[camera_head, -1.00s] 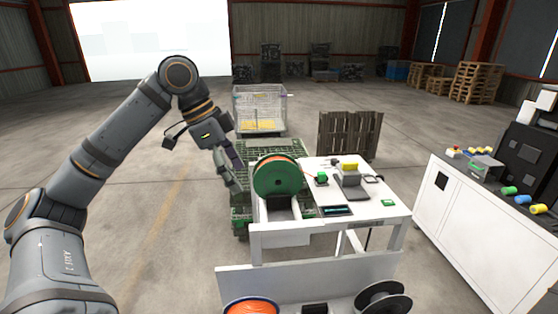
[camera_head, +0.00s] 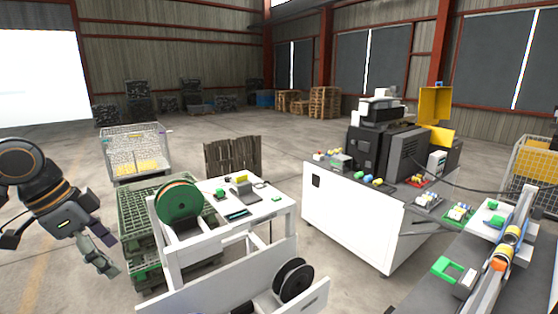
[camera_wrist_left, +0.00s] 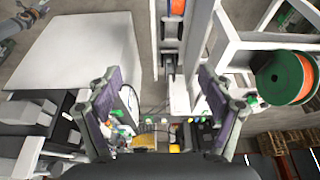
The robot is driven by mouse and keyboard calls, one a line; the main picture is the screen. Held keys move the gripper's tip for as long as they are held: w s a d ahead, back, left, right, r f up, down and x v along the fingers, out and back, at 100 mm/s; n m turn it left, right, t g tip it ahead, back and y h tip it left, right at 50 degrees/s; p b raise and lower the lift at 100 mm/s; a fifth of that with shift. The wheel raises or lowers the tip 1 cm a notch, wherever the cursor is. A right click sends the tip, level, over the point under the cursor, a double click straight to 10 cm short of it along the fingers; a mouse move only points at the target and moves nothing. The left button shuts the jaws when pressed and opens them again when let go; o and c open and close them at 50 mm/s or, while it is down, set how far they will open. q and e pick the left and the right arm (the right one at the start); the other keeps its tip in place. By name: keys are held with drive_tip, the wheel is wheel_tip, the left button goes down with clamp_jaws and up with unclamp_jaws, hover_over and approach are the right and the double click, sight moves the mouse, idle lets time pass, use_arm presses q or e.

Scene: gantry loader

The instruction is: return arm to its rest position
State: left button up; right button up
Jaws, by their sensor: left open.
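My left gripper (camera_head: 104,252) hangs at the left of the head view, pointing down, to the left of the white cart (camera_head: 262,212) with the green spool (camera_head: 180,208). In the left wrist view its two fingers (camera_wrist_left: 165,112) are spread wide with nothing between them. The left arm comes in from the left edge, and most of it is out of the picture. The green spool with orange filament also shows at the right of the wrist view (camera_wrist_left: 284,76). My right gripper is not in the head view.
Green pallets (camera_head: 140,216) stand close beside the left gripper. A wire cage (camera_head: 136,153) is behind them. A white cabinet (camera_head: 345,222) with black machines stands in the middle right, and a rail with coloured parts (camera_head: 505,255) is at the right. Open floor lies behind the cart.

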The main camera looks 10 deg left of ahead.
use_arm(q)
drive_tip(key=w+x, duration=0.1)
drive_tip(key=x, duration=1.4)
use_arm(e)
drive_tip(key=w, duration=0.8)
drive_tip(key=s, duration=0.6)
use_arm(q)
drive_tip(key=s+d+f+n+y, duration=0.15)
drive_tip(key=s+d+f, duration=0.3)
drive_tip(key=f, duration=0.45)
drive_tip(key=s+d+f+n, duration=0.3)
drive_tip(key=s+d+f, duration=0.15)
drive_tip(key=f, duration=0.45)
drive_tip(key=s+f+n+y, duration=0.3)
drive_tip(key=s+f+n, duration=0.1)
drive_tip(key=s, duration=0.2)
wheel_tip(320, 180, down, 33)
drive_tip(key=s+a+b, duration=0.2)
drive_tip(key=a+b, duration=0.1)
drive_tip(key=b, duration=0.5)
drive_tip(key=s+a+f+g+b, duration=0.1)
drive_tip(key=s+f+b, duration=0.4)
drive_tip(key=s+f, duration=1.3)
wheel_tip(320, 180, down, 3)
drive_tip(key=shift+s+f+g+h, duration=0.1)
drive_tip(key=shift+s+g+h, duration=0.2)
drive_tip(key=shift+g+h, duration=0.1)
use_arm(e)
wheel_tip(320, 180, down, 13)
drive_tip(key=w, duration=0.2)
